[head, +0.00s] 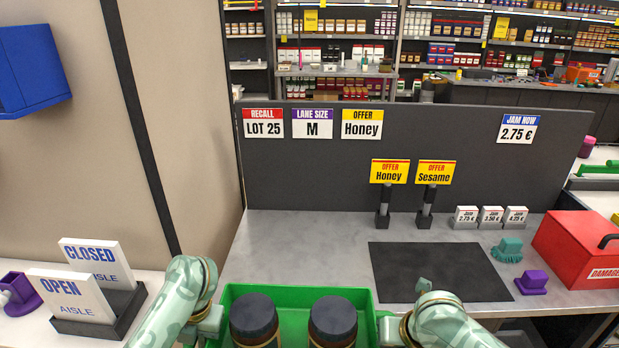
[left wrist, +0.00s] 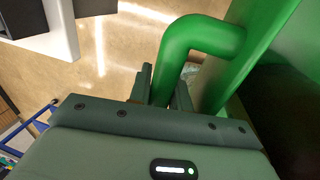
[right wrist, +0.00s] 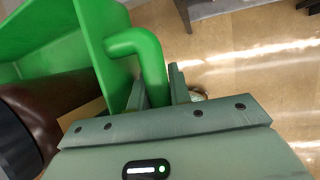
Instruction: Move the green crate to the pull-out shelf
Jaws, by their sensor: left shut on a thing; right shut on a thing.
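The green crate (head: 360,296) is at the bottom middle of the head view, in front of the grey counter's near edge. Two dark jars with black lids stand in it. My left gripper (left wrist: 163,88) is shut on the crate's left handle (left wrist: 192,42), a bent green bar. My right gripper (right wrist: 157,86) is shut on the right handle (right wrist: 140,42). Floor shows below both handles, so the crate is held up in the air. The crate's lower part is cut off in the head view. I cannot make out the pull-out shelf.
The grey counter (head: 300,255) has a dark mat (head: 440,270), a red box (head: 585,250), a teal brush (head: 508,250) and a purple object (head: 532,282). Sign stands rise behind the mat. At left, OPEN and CLOSED signs (head: 90,265) stand on a white surface. The counter's left part is clear.

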